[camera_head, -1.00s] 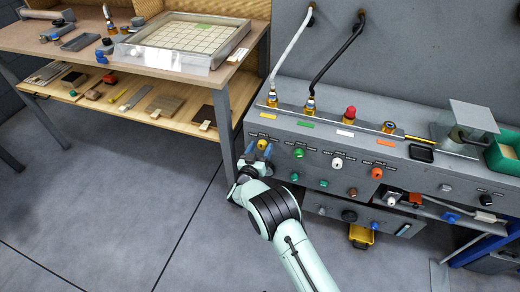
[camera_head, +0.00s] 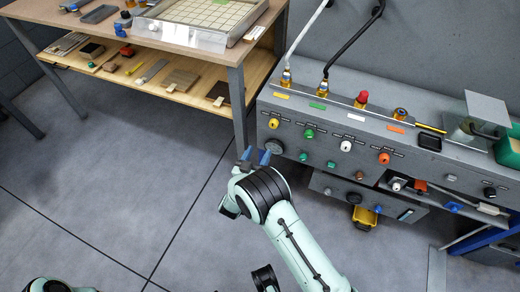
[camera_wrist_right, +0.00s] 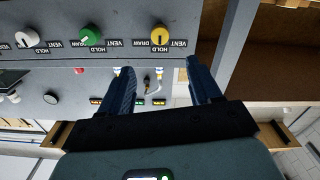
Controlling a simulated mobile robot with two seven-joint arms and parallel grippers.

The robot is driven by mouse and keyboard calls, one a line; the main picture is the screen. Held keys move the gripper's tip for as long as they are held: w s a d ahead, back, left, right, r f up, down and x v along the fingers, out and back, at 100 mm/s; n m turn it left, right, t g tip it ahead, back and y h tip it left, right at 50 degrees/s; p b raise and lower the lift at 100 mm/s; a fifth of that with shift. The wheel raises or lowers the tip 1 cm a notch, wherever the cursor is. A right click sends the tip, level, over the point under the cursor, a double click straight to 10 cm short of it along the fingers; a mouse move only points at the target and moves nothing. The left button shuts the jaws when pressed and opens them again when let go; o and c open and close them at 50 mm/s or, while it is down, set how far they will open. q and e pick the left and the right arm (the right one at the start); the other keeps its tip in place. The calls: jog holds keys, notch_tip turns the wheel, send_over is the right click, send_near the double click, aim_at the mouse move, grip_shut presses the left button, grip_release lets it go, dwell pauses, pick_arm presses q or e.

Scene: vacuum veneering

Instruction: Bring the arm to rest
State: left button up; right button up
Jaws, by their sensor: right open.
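My right arm comes up from the bottom of the head view. Its right gripper (camera_head: 255,155) has two blue fingers, apart and with nothing between them. It is in front of the left end of the grey control console (camera_head: 330,118), near the table leg; the gap to the console is hard to judge. In the right wrist view the open fingers (camera_wrist_right: 160,82) show with the yellow knob (camera_wrist_right: 160,34) and green knob (camera_wrist_right: 91,36) of the panel beyond them. My left gripper is not in view.
A two-tier wooden table (camera_head: 140,48) stands at upper left with a gridded tray (camera_head: 205,14) on top and several small items on its shelf. White and black hoses rise from the console. A yellow bin (camera_head: 365,218) sits below it. The grey floor at left is clear.

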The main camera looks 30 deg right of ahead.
dwell(0.4)
